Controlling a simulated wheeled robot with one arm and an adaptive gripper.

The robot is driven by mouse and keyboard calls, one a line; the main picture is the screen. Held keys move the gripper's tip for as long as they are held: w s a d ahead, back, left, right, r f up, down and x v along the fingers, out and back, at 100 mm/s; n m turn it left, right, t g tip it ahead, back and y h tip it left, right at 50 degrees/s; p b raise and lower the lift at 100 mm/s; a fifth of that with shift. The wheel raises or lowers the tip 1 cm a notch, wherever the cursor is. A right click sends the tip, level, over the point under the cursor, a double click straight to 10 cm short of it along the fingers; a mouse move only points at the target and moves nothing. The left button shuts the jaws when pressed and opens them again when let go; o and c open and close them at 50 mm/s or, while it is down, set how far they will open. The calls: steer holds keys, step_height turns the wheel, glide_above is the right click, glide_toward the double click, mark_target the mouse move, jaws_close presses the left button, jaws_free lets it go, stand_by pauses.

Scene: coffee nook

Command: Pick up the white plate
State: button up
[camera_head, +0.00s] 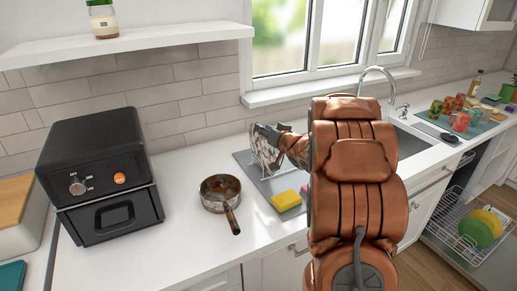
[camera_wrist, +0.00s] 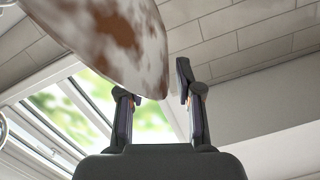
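The white plate, blotched with reddish-brown stains, stands steeply tilted over the grey mat by the sink in the head view (camera_head: 265,152). In the wrist view the plate (camera_wrist: 110,40) fills the upper left, and its lower edge reaches in between the fingers. My gripper (camera_wrist: 155,85) has its fingers well apart; the left finger is close to the plate, and a gap shows between the plate and the right finger. I cannot tell whether the left finger touches it. In the head view my gripper (camera_head: 270,130) is at the plate's upper edge, and my arm hides part of the area.
A yellow sponge (camera_head: 286,200) lies on the mat (camera_head: 243,158) in front of the plate. A stained pan (camera_head: 219,188) and a black oven (camera_head: 100,175) stand to the left. Several colourful mugs (camera_head: 460,120) are beyond the sink. An open dishwasher rack (camera_head: 465,240) holds green and yellow plates.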

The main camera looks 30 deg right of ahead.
steer(key=shift+w+f, duration=0.15)
steer(key=shift+w, duration=0.95)
steer(key=shift+c, duration=0.3)
jaws_close()
